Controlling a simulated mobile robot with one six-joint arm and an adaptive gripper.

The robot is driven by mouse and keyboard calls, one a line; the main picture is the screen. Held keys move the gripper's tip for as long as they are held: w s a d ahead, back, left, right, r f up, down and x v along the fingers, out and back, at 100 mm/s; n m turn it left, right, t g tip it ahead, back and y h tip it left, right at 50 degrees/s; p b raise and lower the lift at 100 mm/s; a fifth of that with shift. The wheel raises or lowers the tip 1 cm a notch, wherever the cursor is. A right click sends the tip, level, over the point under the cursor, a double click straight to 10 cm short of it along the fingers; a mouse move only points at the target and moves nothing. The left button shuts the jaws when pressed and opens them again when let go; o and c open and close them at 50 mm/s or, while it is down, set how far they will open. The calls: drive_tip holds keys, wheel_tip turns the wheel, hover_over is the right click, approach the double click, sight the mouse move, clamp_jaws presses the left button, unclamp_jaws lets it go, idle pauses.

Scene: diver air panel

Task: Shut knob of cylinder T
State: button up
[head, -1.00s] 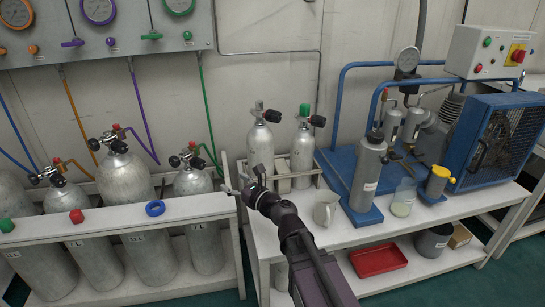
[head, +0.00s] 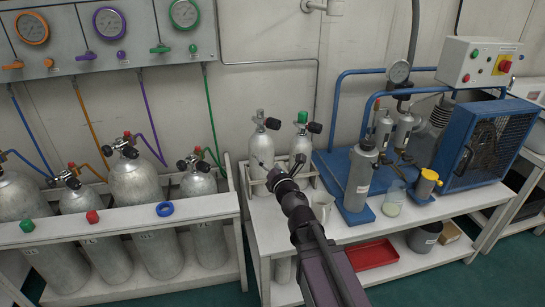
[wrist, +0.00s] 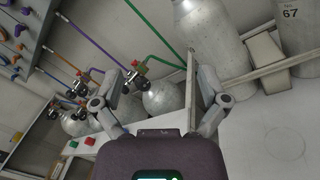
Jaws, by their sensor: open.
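I cannot tell which cylinder is T, as the labels are too small to read. Several silver cylinders stand in the white rack at left, among them a tall one (head: 134,183) and a shorter one by the green hose (head: 198,183), with dark valve knobs. Two more stand on the bench: one with a grey valve top (head: 261,141) and one with a green top (head: 300,140), each with a black knob. My gripper (head: 273,165) is open and empty, in front of the bench cylinders. In the wrist view its spread fingers (wrist: 152,78) frame a rack cylinder's top beyond, apart from it.
The gauge panel (head: 100,45) hangs above the rack. A red tray (head: 372,255) lies on the lower shelf. Green, red and blue caps line the rack's top.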

drive_tip(key=shift+w+d+r+m+h, duration=0.15)
drive_tip(key=shift+d+r+m+h, duration=0.15)
drive_tip(key=shift+d+m, duration=0.3)
drive_tip(key=s+d+f+m+g+h, duration=0.25)
drive_tip(key=d+f+m+h, duration=0.3)
drive_tip(key=d+m, duration=0.35)
drive_tip(key=s+d+f+m+g+h, duration=0.1)
drive_tip(key=d+f+m+g+h, duration=0.4)
drive_tip(key=d+m, duration=0.45)
drive_tip(key=s+f+m+g+y, duration=0.2)
drive_tip(key=s+f+m+g, duration=0.2)
drive_tip(key=s+m+g, duration=0.1)
drive_tip(key=s+a+f+m+g+y, duration=0.1)
drive_tip(key=s+f+m+g+y, duration=0.1)
drive_tip(key=s+f+m+g, duration=0.3)
drive_tip(key=s+m, duration=0.3)
drive_tip(key=s, duration=0.2)
drive_tip(key=shift+s+f, duration=0.15)
drive_tip(key=shift+s, duration=0.1)
